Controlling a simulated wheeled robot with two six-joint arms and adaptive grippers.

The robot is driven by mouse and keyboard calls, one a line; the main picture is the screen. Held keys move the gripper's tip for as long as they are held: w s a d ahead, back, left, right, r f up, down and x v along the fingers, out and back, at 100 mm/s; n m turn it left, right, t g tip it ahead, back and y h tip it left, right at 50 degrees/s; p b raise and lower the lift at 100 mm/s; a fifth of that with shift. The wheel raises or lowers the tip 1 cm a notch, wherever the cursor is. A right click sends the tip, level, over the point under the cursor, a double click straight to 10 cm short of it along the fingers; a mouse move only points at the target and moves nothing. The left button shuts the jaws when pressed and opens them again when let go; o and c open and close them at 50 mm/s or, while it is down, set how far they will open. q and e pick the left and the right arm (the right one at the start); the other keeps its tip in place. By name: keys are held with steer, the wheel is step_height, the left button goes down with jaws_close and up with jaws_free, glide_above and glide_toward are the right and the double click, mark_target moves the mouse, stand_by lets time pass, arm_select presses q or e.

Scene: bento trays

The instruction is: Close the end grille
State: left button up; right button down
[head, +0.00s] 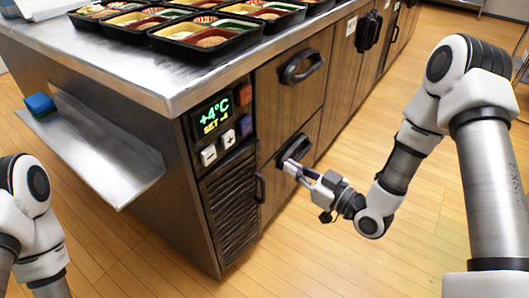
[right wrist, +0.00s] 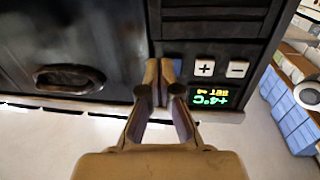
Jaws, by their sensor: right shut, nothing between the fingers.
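The end grille (head: 231,205) is a dark slatted panel low on the counter's corner, under the control panel, with a black handle (head: 260,187) at its right edge. It looks about flush with its frame; a small gap cannot be told. Part of the grille shows at the top of the right wrist view (right wrist: 212,28). My right gripper (head: 288,166) is shut and empty, in front of the lower drawer, to the right of the grille. In the right wrist view its fingertips (right wrist: 158,66) overlap the edge beside the control buttons; contact cannot be told. My left gripper is out of view.
The control panel (head: 215,114) shows +4°C above two white buttons. Wooden drawers with dark handles (head: 302,66) line the counter side. Bento trays (head: 207,48) stand on top. A metal shelf (head: 88,150) with a blue sponge-like block (head: 40,104) juts left. The right floor is open.

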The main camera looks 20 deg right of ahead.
mark_target(257, 144)
steer(key=b+x, duration=0.2)
steer(key=x, duration=0.7)
steer(key=shift+a+b, duration=0.15)
steer(key=shift+b, duration=0.2)
steer(key=shift+w+a, duration=0.1)
steer(key=shift+w, duration=0.1)
steer(key=shift+w+r, duration=0.15)
steer(key=p+x, duration=0.1)
steer(key=x, duration=0.1)
steer(key=shift+w+a, duration=0.1)
steer(key=shift+w, duration=0.2)
